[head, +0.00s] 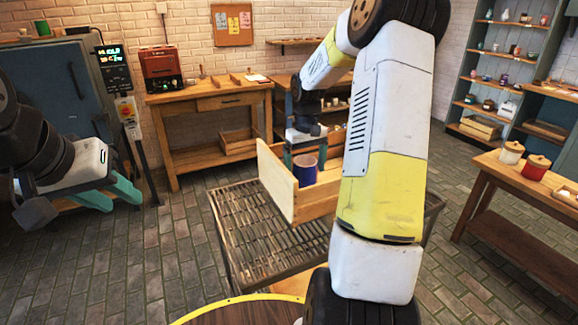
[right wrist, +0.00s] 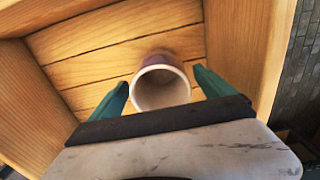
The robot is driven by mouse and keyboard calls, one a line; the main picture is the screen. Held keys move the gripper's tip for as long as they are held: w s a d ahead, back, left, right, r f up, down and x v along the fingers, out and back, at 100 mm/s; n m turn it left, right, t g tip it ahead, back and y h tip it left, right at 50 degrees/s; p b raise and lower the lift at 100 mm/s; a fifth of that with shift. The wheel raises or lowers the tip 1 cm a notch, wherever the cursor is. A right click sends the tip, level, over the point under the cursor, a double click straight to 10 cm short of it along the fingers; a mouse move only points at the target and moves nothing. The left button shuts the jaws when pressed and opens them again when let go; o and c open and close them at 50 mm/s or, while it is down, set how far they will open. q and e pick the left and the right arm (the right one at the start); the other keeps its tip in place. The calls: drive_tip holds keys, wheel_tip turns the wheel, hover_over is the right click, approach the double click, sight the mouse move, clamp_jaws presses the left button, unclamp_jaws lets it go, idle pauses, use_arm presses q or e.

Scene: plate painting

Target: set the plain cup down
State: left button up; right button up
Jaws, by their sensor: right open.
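The plain cup (head: 304,172) is dark blue-purple outside and stands upright in a wooden crate (head: 276,178) in the head view. In the right wrist view the cup (right wrist: 162,84) shows its pale inside and round rim, on the crate's plank floor. My right gripper (right wrist: 160,90) is open, with one teal finger to each side of the cup; whether either touches it I cannot tell. My left gripper (head: 110,196) is open and empty at the far left.
The crate rests over a slatted rack (head: 245,235). A round wooden table edge (head: 235,312) shows at the bottom. A workbench (head: 205,98) stands behind, and a side table (head: 505,190) with red and white canisters is at right. My right arm covers much of the centre.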

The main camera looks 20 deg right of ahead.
wheel_tip(320, 180, up, 10)
drive_tip(key=s+a+r+t, duration=0.3)
drive_tip(key=s+a+r, duration=0.5)
drive_tip(key=s, duration=0.3)
drive_tip(key=s+a+t+y, duration=0.1)
drive_tip(key=s+a, duration=0.1)
drive_tip(key=s, duration=0.5)
drive_tip(key=s+a+f+m+t+y, duration=0.1)
drive_tip(key=s+a+t, duration=0.1)
drive_tip(key=s, duration=0.5)
drive_tip(key=shift+a, duration=0.75)
